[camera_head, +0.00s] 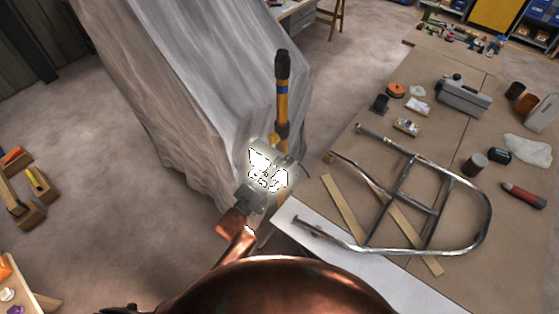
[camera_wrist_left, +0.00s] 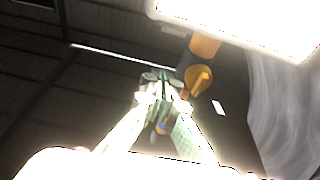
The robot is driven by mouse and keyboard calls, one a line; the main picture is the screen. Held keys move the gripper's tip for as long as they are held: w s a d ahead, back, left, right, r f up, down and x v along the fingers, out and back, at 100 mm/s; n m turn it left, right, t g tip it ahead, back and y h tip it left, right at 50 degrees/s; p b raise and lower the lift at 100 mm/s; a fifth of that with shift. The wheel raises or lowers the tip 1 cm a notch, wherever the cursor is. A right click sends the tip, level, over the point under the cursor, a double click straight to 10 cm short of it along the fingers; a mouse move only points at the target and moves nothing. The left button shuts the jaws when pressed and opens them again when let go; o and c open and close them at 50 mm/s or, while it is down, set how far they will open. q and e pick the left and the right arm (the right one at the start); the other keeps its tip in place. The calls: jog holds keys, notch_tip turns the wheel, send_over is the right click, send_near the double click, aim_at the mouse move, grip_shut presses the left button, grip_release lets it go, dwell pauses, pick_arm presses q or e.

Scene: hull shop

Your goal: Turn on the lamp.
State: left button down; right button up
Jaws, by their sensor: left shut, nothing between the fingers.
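The lamp appears in the head view as a yellow and black post (camera_head: 282,95), standing between the draped sheet and the workbench. In the left wrist view, a glaring white panel (camera_wrist_left: 245,18) fills the top, with a yellow-orange part (camera_wrist_left: 198,78) below it. The panel looks lit. My left gripper (camera_head: 270,165) is beside the lower part of the post, washed out by bright light; whether it touches the lamp is unclear. In the left wrist view its fingers (camera_wrist_left: 163,85) are together and empty, close to the yellow-orange part. My right gripper is out of view.
A workbench (camera_head: 345,130) at right holds a bent metal tube frame (camera_head: 400,190), a grey machine (camera_head: 463,97) and several small items. A grey sheet (camera_head: 190,80) drapes a large form at left. Bare floor (camera_head: 110,200) lies at lower left.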

pick_arm(q)
jog(key=f+b+v, duration=0.1)
jog(key=b+v, duration=0.1)
jog(key=v, duration=0.6)
jog(key=shift+w+f, duration=0.15)
jog(key=shift+f, duration=0.3)
jog(key=shift+d, duration=0.1)
